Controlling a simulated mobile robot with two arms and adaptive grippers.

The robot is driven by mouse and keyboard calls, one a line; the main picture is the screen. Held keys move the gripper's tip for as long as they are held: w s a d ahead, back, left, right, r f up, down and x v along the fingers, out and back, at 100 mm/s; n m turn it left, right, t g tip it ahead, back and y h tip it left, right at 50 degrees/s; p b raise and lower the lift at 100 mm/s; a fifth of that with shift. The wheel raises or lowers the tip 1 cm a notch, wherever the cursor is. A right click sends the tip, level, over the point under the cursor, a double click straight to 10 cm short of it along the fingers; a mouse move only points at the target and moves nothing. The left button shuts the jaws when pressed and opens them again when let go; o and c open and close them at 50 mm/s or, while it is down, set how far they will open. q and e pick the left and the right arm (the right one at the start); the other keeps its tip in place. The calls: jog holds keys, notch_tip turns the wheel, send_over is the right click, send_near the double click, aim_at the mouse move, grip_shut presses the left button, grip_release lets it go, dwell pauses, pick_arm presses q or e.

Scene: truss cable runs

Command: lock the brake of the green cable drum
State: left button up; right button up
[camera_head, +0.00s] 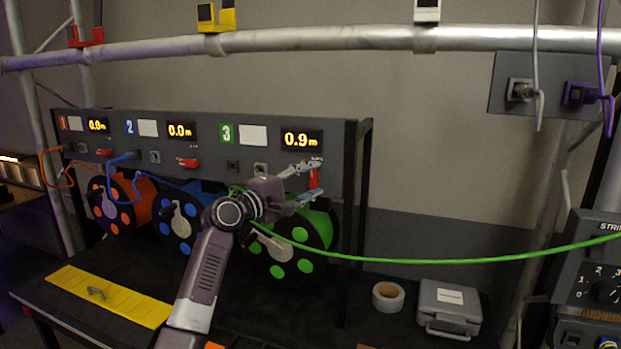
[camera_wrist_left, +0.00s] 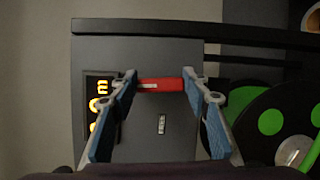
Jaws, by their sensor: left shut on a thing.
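The green cable drum (camera_head: 318,228) sits under panel section 3, whose display (camera_head: 302,139) reads 0.9 m. A green cable (camera_head: 450,260) runs from it to the right. Its red brake lever (camera_head: 314,177) is on the panel below the display and stands about upright, unlike the levers of 1 and 2, which lie level. My left gripper (camera_head: 316,182) is shut on this lever. In the left wrist view the lever (camera_wrist_left: 160,85) lies between the two fingertips, and the green drum (camera_wrist_left: 268,120) shows at the right. My arm hides part of the drum. My right gripper is not in view.
An orange drum (camera_head: 118,203) and a blue drum (camera_head: 178,228) stand to the left. A yellow strip (camera_head: 110,296) lies on the table in front. A tape roll (camera_head: 388,296) and a grey case (camera_head: 448,306) are at the right. A truss tube (camera_head: 330,38) crosses above.

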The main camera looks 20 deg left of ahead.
pick_arm(q)
jog(key=shift+a+r+m, duration=0.1)
jog(key=shift+r+m, duration=0.2)
jog(key=shift+m, duration=0.2)
jog(key=o, duration=1.2)
jog(key=shift+w+f, duration=0.2)
jog(key=shift+f, duration=0.05)
jog(key=shift+c, duration=0.2)
jog(key=shift+s, duration=0.1)
jog(key=shift+s+a, duration=0.15)
jog(key=shift+s, duration=0.35)
jog(key=v, duration=1.1)
jog(key=shift+w, duration=0.1)
